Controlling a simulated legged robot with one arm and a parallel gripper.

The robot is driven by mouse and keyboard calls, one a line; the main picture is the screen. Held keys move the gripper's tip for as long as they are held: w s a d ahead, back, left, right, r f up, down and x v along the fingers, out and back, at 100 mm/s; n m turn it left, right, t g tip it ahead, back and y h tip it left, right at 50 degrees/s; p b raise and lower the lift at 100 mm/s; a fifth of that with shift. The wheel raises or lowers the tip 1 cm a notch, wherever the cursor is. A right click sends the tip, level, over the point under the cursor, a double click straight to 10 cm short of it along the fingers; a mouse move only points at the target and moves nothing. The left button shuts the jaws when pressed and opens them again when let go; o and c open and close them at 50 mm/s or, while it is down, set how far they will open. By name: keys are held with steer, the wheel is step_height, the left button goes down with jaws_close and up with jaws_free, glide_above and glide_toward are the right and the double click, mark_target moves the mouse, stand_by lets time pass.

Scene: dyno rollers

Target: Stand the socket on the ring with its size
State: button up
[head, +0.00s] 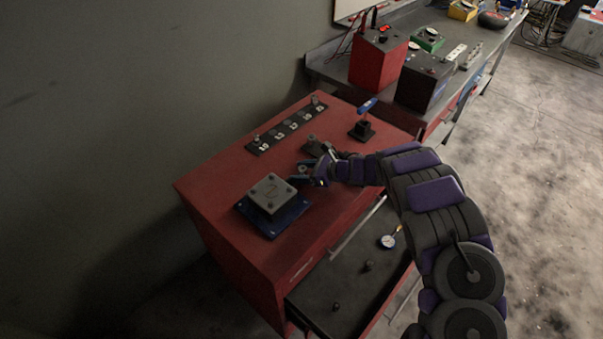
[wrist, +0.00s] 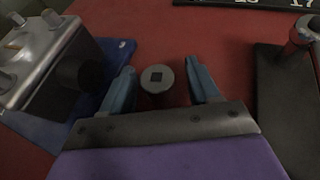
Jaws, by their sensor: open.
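A dark round socket (wrist: 157,80) with a square hole in its top stands on the red cabinet top in the wrist view. My gripper (wrist: 161,88) is open, with one blue finger on each side of the socket. Whether the fingers touch it is unclear. In the head view my gripper (head: 308,173) is low over the cabinet, and the socket cannot be made out clearly there. The black size strip (head: 287,124) lies behind it with several numbered ring places; small pieces stand at both its ends. The strip's edge also shows in the wrist view (wrist: 250,4).
A grey metal block on a blue plate (head: 272,195) sits left of my gripper. A dark plate with an upright piece (wrist: 285,105) is close on the right. The open drawer (head: 345,285) holds a dial gauge and small dark pieces.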

mark_target(303, 168)
steer(key=shift+d, duration=0.2)
steer(key=shift+d, duration=0.1)
steer(key=c, duration=0.3)
jaws_close()
steer(key=shift+r, duration=0.5)
step_height(303, 168, up, 3)
steer(key=shift+p, duration=0.3)
steer(key=s+d, duration=0.3)
steer(key=s, duration=0.1)
steer(key=s+d, duration=0.3)
steer(key=s, duration=0.1)
steer(key=s+d+r, duration=0.1)
steer(key=s+d, duration=0.2)
steer(key=s, duration=0.1)
steer(key=shift+s+d+r, duration=0.1)
steer(key=shift+s+d, duration=0.1)
steer(key=shift+d, duration=0.15)
